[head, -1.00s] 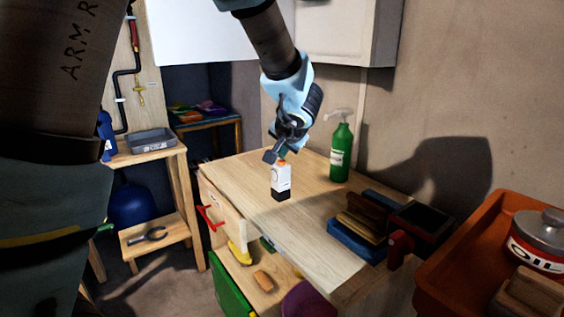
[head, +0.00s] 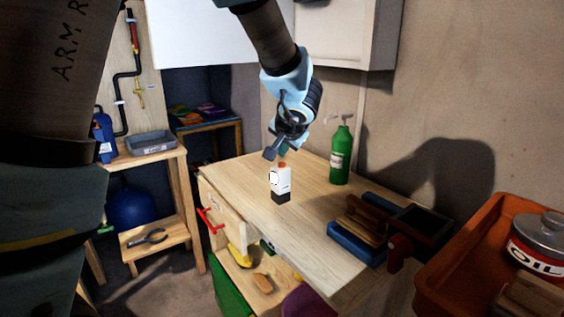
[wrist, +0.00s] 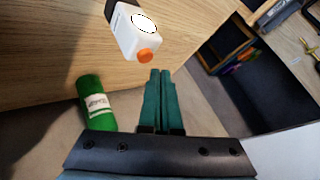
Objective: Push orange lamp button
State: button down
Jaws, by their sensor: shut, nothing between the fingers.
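The lamp is a small white block (head: 281,182) with a black base, upright on the wooden worktop. Its orange button (head: 282,165) is on top, and it also shows in the wrist view (wrist: 146,55). The round face on the lamp's side (wrist: 144,22) looks bright white with a dark rim. My gripper (head: 283,153) is just above the button, with a small gap between them. In the wrist view its two green fingers (wrist: 160,72) lie together with nothing between them, beside the button.
A green spray bottle (head: 341,155) stands behind and right of the lamp. A blue tray with brown items (head: 350,246) and an orange tray (head: 440,265) with an oil can (head: 540,240) are to the right. A drawer with a red handle (head: 210,220) is open at the worktop's front.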

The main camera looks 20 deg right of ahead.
jog(key=shift+r, duration=0.1)
notch_tip(320, 180, up, 6)
jog(key=p, duration=0.3)
dwell(0.5)
dwell(0.3)
jog(key=a+f+n+g+y+p, duration=0.1)
jog(key=a+f+n+g+y, duration=0.1)
jog(key=a, duration=0.8)
jog(key=a+f+n+g+y, duration=0.1)
jog(key=a+f+n, duration=0.15)
jog(key=a, duration=0.75)
jog(key=s+a+f+n+g, duration=0.2)
jog(key=s+a, duration=0.3)
jog(key=a, duration=0.3)
jog(key=s+a+f+n+g+h+p, duration=0.1)
jog(key=s+a+n, duration=0.3)
jog(key=a, duration=0.4)
jog(key=shift+s+f+g, duration=0.45)
jog(key=shift+g, duration=0.25)
